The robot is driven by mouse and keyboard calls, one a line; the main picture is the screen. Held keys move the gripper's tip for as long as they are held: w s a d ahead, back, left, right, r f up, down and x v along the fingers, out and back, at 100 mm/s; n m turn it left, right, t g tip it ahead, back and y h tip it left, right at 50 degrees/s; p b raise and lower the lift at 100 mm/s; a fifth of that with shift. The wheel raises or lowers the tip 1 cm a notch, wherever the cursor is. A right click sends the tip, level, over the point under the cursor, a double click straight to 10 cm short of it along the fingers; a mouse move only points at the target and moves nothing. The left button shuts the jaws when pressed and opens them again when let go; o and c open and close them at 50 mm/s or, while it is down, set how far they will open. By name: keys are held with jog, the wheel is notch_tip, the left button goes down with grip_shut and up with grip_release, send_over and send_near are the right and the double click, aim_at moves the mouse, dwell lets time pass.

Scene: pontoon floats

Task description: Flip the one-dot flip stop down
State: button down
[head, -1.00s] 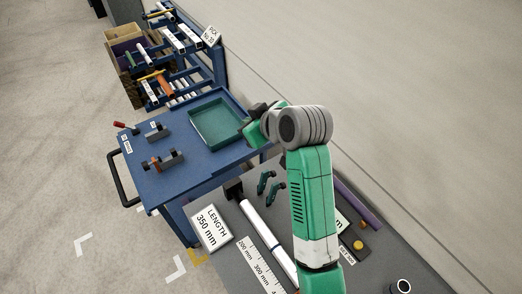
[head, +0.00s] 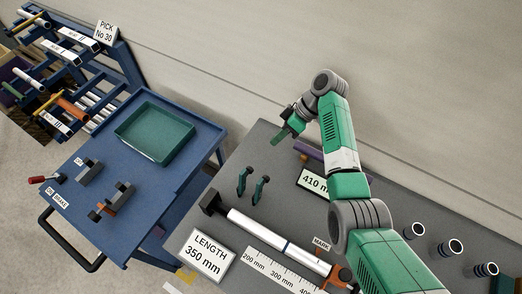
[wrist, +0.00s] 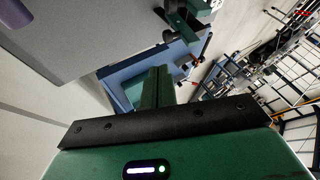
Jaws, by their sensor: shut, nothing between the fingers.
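Two small dark green upright pieces, the left one (head: 243,182) and the right one (head: 260,190), stand on the grey bench in the head view. They may be the flip stops, but I cannot make out any dots. My gripper (head: 279,138) is above the back of the bench, apart from both pieces and farther toward the wall. In the wrist view its green fingers (wrist: 158,86) are together with nothing between them. The one-dot flip stop cannot be singled out.
A white tube (head: 265,232) lies on the bench beside a ruler (head: 278,273) and the 350 mm sign (head: 205,257). A 410 mm sign (head: 313,184) and a purple bar (head: 308,150) lie near my arm. A blue cart (head: 105,160) bears a green tray (head: 128,130).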

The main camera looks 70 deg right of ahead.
aim_at(245, 178)
jog(key=shift+w+a+f+p, duration=0.45)
jog(key=shift+w+a+f, duration=0.55)
jog(key=shift+a, duration=0.25)
jog(key=shift+w+a+f+p, duration=0.45)
jog(key=shift+w+a+f, duration=0.4)
jog(key=shift+a+f, duration=0.3)
jog(key=shift+w+a+f+p, duration=0.45)
jog(key=shift+w+a+f, duration=0.5)
jog(key=shift+a, duration=0.4)
